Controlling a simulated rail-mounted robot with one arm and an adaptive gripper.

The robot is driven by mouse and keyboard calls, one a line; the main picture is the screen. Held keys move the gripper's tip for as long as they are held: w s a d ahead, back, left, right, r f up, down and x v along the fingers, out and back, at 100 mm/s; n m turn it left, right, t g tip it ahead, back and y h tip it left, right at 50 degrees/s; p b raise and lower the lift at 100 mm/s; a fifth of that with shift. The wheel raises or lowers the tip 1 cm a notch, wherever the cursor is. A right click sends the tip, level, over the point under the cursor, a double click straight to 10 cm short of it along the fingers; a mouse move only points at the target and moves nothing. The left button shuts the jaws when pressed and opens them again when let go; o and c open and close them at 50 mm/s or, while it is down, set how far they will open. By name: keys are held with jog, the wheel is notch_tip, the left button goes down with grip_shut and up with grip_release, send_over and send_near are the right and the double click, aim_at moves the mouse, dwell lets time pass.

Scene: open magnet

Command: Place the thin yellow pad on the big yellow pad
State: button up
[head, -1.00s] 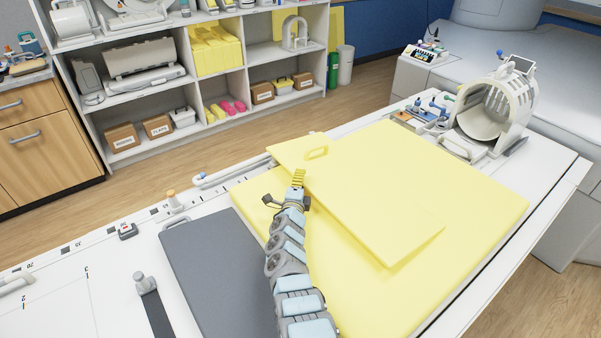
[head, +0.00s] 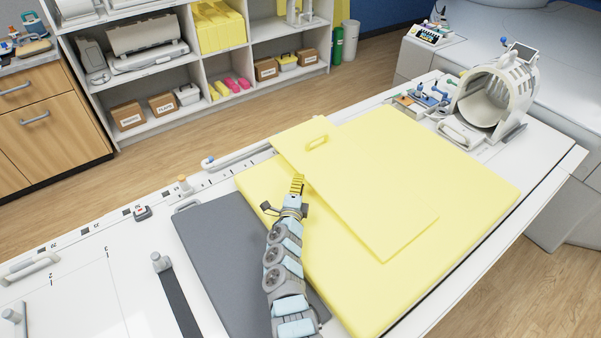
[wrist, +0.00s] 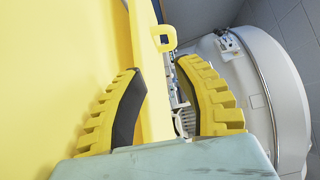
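The thin yellow pad (head: 385,185) lies on the big yellow pad (head: 355,285), turned slightly against it. Its far left end, with a loop handle (head: 317,142), reaches past the big pad's far edge. Big pad shows bare along the front and right. My gripper (head: 298,181) is at the thin pad's left edge. In the wrist view, the fingers of my gripper (wrist: 168,68) are apart, with the thin pad's edge strip (wrist: 154,100) between them. A gap shows between that strip and the right finger. Contact at the left finger is unclear.
A grey pad (head: 215,245) lies on the white table left of the big pad, under my arm. A white open coil (head: 500,95) and a small blue-handled device (head: 430,97) stand beyond the pads. Shelves (head: 200,75) stand behind, across open floor.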

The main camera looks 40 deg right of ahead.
jog(key=shift+p+v, duration=0.75)
jog(key=shift+v, duration=0.65)
